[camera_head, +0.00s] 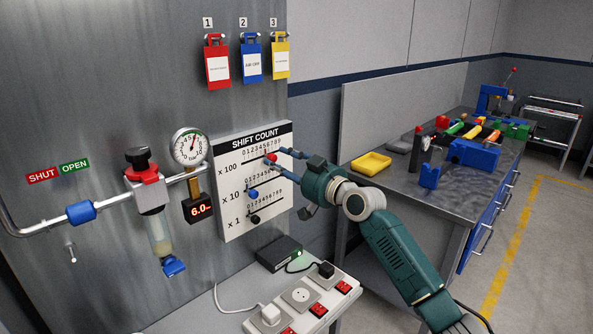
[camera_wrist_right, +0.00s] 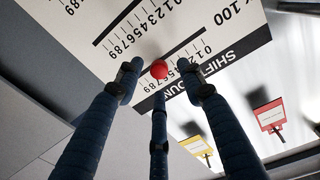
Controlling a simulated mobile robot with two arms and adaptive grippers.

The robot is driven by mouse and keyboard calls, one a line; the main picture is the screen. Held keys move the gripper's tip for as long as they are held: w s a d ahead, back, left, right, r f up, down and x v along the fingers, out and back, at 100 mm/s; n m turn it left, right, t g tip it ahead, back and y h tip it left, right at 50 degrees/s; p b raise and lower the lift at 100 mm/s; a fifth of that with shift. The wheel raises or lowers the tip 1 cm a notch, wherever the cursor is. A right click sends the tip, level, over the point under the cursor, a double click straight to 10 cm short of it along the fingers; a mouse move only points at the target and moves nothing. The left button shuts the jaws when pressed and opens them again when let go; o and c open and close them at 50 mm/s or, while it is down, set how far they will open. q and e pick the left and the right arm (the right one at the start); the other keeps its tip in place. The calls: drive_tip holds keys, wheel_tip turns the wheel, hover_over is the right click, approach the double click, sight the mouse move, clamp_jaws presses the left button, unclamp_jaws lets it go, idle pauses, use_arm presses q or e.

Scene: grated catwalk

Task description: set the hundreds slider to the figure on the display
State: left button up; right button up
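The white SHIFT COUNT board (camera_head: 228,207) is on the metal wall and has three slider rows. The red knob (camera_head: 271,158) is on the top row, marked x 100, toward the right part of its scale; I cannot read its exact digit. The blue knob (camera_head: 253,194) and black knob (camera_head: 255,219) are on the x 10 and x 1 rows. A small black display (camera_head: 201,209) with red digits, seemingly 6.0, is left of the board. My right gripper (camera_wrist_right: 158,75) is open, its fingers spread around the red knob (camera_wrist_right: 159,69) with gaps visible. My left gripper is out of view.
A round gauge (camera_head: 190,146) and a pipe with a valve are left of the board. Red, blue and yellow tags (camera_head: 281,59) hang above. A power strip (camera_head: 302,302) and black box (camera_head: 279,253) lie below. A workbench (camera_head: 400,182) with tools stands right.

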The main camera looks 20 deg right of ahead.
drive_tip(key=v, duration=1)
drive_tip(key=shift+d, duration=0.1)
